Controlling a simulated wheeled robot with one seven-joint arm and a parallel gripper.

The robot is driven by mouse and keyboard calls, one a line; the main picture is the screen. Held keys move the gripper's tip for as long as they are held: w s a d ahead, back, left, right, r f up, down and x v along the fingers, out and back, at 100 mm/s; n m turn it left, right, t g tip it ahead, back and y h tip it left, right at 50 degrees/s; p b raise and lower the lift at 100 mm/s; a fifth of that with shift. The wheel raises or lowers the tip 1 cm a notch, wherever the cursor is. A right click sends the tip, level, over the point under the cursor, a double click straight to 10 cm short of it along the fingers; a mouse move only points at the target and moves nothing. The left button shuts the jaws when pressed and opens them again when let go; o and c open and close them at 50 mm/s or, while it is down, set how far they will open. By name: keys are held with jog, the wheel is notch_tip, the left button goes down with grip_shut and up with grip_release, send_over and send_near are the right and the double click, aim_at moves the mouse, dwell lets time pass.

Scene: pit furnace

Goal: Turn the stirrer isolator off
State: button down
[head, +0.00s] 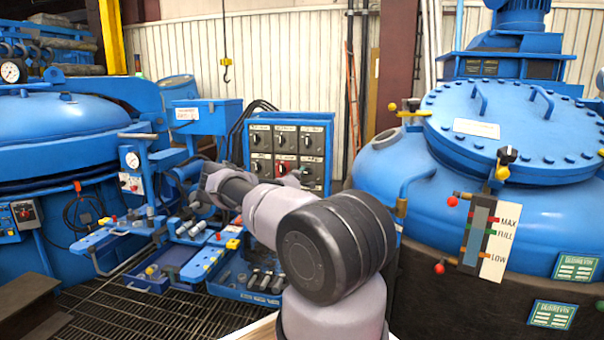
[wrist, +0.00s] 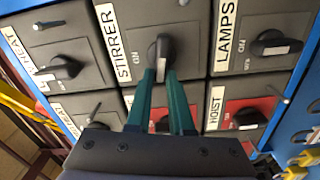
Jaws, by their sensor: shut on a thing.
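The stirrer isolator is a black rotary knob (wrist: 160,52) on a grey plate in the wrist view, beside a white label reading STIRRER (wrist: 117,45). My gripper (wrist: 161,76) has two teal fingers, shut on the knob from either side. The knob's handle runs up and down in this picture, while the neighbouring LAMPS knob (wrist: 278,46) lies across it. "ON" lettering shows right beside the stirrer knob.
The heat knob (wrist: 62,68) and the hoist knob (wrist: 250,117), on a red plate, sit close to my fingers. A blue tray of tools (head: 245,294) lies below the panel. Large blue vessels (head: 375,170) (head: 60,125) stand on both sides.

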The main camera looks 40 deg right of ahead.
jog(key=shift+f+n, duration=0.35)
jog(key=shift+n, duration=0.85)
jog(key=c, duration=0.8)
grip_release()
jog(key=v, duration=1)
jog(key=shift+s+a, duration=0.2)
jog(key=shift+a, duration=0.1)
